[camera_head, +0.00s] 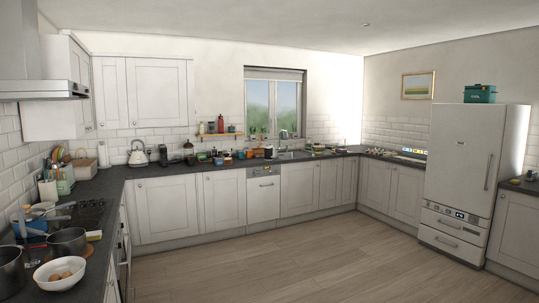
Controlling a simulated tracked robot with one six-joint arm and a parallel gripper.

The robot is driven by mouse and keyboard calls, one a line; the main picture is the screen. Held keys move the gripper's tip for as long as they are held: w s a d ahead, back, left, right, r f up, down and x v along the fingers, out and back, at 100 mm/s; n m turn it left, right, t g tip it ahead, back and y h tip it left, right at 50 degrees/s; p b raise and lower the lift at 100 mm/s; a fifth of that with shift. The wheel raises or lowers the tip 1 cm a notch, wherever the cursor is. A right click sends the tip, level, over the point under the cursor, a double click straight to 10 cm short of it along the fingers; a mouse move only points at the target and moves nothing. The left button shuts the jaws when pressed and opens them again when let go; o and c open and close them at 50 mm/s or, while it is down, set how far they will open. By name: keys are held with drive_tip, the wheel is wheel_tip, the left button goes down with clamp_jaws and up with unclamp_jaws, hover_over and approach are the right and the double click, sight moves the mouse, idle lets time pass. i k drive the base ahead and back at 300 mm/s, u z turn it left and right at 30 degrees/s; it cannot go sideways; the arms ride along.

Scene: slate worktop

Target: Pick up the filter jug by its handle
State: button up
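I cannot make out a filter jug for certain in this view. Many small items on the far worktop (230,160) are too small to tell apart. A white kettle-like vessel (138,154) with a dark handle stands at the far left corner of that worktop. My gripper is not in view.
Pans (68,243) and a white bowl of eggs (59,273) crowd the near left worktop. A sink tap (284,135) is below the window. A white fridge (462,165) with a teal box (480,94) on top stands right. The wooden floor (300,255) is clear.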

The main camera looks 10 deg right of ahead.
sight(268, 150)
drive_tip(key=z, duration=0.15)
drive_tip(key=i, duration=2)
drive_tip(key=z, duration=0.15)
drive_tip(key=i, duration=3.95)
drive_tip(key=u, duration=0.15)
